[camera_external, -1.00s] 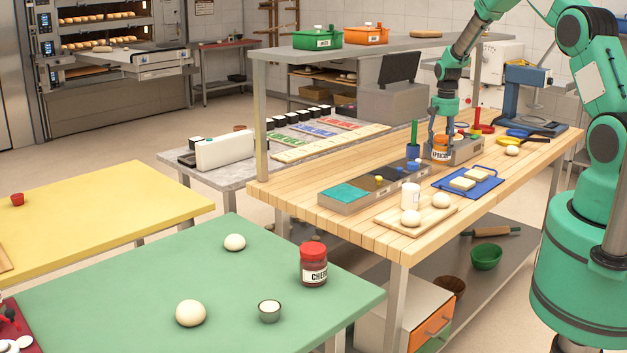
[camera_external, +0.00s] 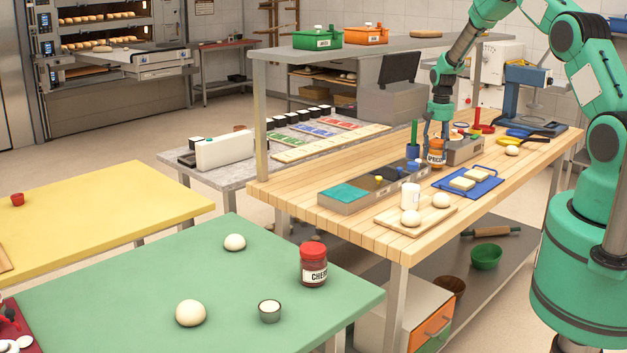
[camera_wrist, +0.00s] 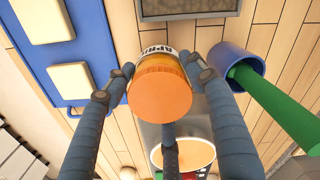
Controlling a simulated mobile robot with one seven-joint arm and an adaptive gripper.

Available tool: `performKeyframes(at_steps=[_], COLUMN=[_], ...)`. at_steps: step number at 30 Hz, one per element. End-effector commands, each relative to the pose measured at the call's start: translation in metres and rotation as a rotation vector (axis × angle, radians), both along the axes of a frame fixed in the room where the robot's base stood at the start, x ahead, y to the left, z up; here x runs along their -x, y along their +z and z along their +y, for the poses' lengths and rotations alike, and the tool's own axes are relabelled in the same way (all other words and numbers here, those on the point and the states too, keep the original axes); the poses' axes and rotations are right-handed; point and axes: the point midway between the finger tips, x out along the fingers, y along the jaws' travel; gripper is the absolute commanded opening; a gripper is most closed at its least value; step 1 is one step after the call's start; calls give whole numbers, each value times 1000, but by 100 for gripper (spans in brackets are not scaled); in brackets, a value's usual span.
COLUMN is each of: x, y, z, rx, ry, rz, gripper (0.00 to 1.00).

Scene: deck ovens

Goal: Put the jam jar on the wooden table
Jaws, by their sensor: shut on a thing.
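A jam jar (camera_external: 436,158) with an orange lid and a label that seems to read APRICOT is between the fingers of my gripper (camera_external: 437,142), above or on the wooden table (camera_external: 295,185). In the wrist view, the jar's orange lid (camera_wrist: 160,92) sits between my gripper's dark fingers (camera_wrist: 165,85), which are shut on it. The jar looks upright. I cannot tell whether its base touches the wood. A second jar (camera_external: 313,266) with a red lid and a label starting CHE stands on the green table.
A blue cup with a green handle (camera_external: 413,150) stands just left of the jar. A blue board (camera_external: 485,187) with pale blocks lies in front. A grey compartment tray (camera_external: 345,205) and a grey box (camera_external: 470,153) are nearby. The table's left part is bare.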

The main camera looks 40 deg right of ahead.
Motion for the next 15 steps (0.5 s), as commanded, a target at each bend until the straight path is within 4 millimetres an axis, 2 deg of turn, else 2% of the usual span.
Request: performKeyframes(at_steps=[4, 15], x=[-1, -1], y=[-10, -12], z=[-1, 0], rx=[1, 1], ry=[0, 0], rz=[-2, -2], gripper=[12, 12])
